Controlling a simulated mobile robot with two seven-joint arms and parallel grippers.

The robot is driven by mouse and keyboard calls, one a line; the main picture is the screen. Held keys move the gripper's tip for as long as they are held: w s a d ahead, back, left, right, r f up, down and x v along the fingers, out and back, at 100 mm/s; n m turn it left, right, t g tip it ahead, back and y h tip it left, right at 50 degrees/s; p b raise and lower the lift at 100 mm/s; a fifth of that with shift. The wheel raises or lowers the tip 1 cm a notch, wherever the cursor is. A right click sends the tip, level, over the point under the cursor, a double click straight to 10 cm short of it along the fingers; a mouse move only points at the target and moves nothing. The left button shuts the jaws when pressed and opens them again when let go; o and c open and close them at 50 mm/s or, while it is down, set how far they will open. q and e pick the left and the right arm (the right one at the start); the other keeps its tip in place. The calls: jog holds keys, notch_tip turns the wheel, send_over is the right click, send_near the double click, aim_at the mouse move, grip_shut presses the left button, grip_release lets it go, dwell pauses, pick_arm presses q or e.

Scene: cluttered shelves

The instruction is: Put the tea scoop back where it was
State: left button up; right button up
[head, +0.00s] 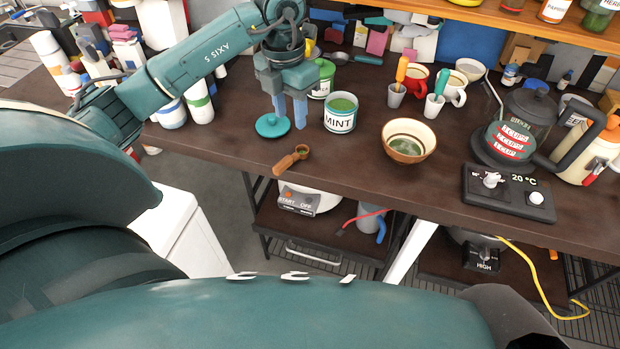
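The tea scoop (291,160), brown with some green in its bowl, lies on the dark table near the front edge. A white tin marked MINT (341,121) stands open behind it to the right, with green contents. A round teal lid (267,127) with a knob lies on the table left of the tin. My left gripper (291,124) points down just beside the lid and left of the tin, behind the scoop. Its two blue fingers are apart with nothing seen between them. Whether a finger touches the lid I cannot tell. My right gripper is not in view.
A green-lidded can (322,80) stands close behind the gripper. A glass kettle (520,125) and a control panel (508,194) fill the right. Bare table lies between scoop and bowl.

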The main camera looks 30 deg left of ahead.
pick_arm(q)
jog(key=s+d+f+m+h, duration=0.15)
jog(key=d+f+h, duration=0.3)
jog(key=d, duration=0.55)
jog(key=s+d+r+n+t+h, duration=0.3)
jog(key=d+n+h, duration=0.2)
jog(key=d+h, duration=0.25)
jog(key=s+d+r+n+t+h, duration=0.25)
jog(key=d+n+h, duration=0.25)
jog(key=d+h, duration=0.25)
jog(key=w+a+f+n+t+y, duration=0.1)
jog(key=a+f+n+t+y, duration=0.2)
jog(key=f+n+t+y, duration=0.5)
jog(key=w+a+f+n+t+y, duration=0.1)
jog(key=a+f+n+t+y, duration=0.25)
jog(key=n, duration=0.85)
jog(key=s+a+f+n+g+y, duration=0.2)
jog(key=s+f+n+g+y, duration=0.3)
jog(key=s+f, duration=0.5)
jog(key=shift+f+n+g, duration=0.6)
jog(key=shift+n+g, duration=0.1)
jog(key=shift+n, duration=0.05)
